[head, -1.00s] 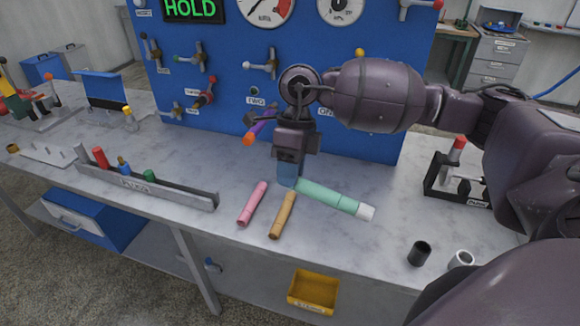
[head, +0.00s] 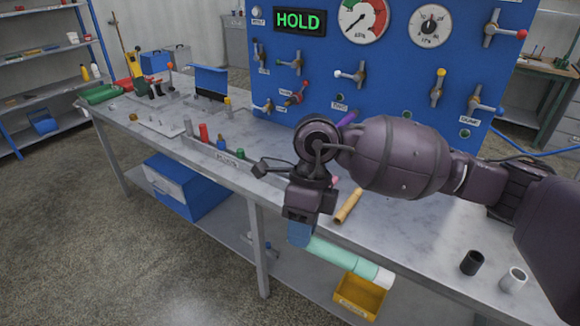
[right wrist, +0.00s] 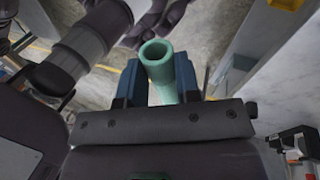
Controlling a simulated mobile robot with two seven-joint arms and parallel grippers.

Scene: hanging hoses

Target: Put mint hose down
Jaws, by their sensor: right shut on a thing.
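My right gripper (head: 300,232) is shut on the mint hose (head: 340,255) near one end. The hose has a white tip (head: 384,278) and slants down to the right. In the head view it shows in front of the table's front edge, overlapping the top of the yellow bin. The right wrist view shows its open hollow end (right wrist: 158,55) between the blue fingers. My left gripper is not in view.
A tan hose (head: 348,206) lies on the table (head: 400,235); a pink one (head: 335,182) is mostly hidden behind my gripper. A black cup (head: 472,262) and a white cup (head: 514,279) stand right. A yellow bin (head: 375,298) sits below. A grey tray (head: 225,160) is at left.

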